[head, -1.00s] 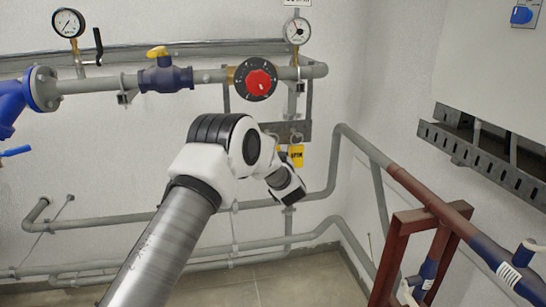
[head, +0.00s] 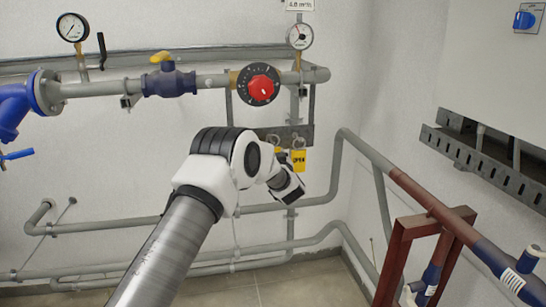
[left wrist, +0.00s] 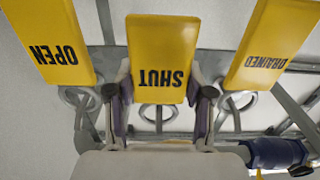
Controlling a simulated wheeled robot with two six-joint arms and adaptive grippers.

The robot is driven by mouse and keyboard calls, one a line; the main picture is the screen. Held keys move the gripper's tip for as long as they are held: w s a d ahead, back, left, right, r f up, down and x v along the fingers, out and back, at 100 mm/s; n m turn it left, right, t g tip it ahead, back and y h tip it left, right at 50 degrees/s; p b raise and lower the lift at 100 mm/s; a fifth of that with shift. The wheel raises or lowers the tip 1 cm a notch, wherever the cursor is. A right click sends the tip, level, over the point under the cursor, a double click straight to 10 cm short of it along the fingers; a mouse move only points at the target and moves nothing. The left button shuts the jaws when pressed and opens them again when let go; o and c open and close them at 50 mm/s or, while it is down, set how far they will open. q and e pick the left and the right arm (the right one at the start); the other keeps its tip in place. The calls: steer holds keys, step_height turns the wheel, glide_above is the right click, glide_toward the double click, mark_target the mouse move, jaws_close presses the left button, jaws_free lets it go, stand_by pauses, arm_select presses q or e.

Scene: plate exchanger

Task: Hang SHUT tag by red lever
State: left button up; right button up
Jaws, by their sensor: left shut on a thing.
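The yellow SHUT tag (left wrist: 162,55) is between the two fingers of my left gripper (left wrist: 160,98), which is shut on it. In the left wrist view its lettering is upside down. Yellow OPEN (left wrist: 50,45) and DRAINED (left wrist: 270,45) tags sit on either side, apart from the fingers. In the head view my left gripper (head: 288,186) is below the tag rack, and my arm hides most of its tags. The OPEN tag (head: 298,160) shows there. A round red knob (head: 262,88) on a black dial is above the rack; I make out no red lever. My right gripper is not in view.
The grey tag rack (head: 303,131) has metal rings below the upper pipe (head: 215,78). A blue valve with a yellow handle (head: 161,57) and two gauges (head: 299,36) are on that line. Lower pipes (head: 110,225) run along the wall. A red-brown frame (head: 392,255) stands at right.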

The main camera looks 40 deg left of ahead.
arm_select(q)
steer(key=shift+s+d, duration=0.1)
steer(key=p+v, duration=0.1)
steer(key=v, duration=0.7)
steer(key=shift+r, duration=0.25)
stand_by(0.5)
stand_by(0.4)
steer(key=s+d+f+m+t+h, duration=0.3)
steer(key=d+f+m+h, duration=0.15)
steer(key=d+f, duration=0.95)
steer(key=s+d+f+m+t+h, duration=0.1)
steer(key=s+d+f+m+h, duration=0.1)
steer(key=s+d+h, duration=0.2)
steer(key=s+d+f+m+t+h, duration=0.1)
steer(key=s+d+m+t+h, duration=0.1)
steer(key=s+d+h, duration=0.3)
steer(key=d+m, duration=0.1)
steer(key=d, duration=0.3)
steer(key=shift+s+f, duration=0.35)
steer(key=shift+f, duration=0.05)
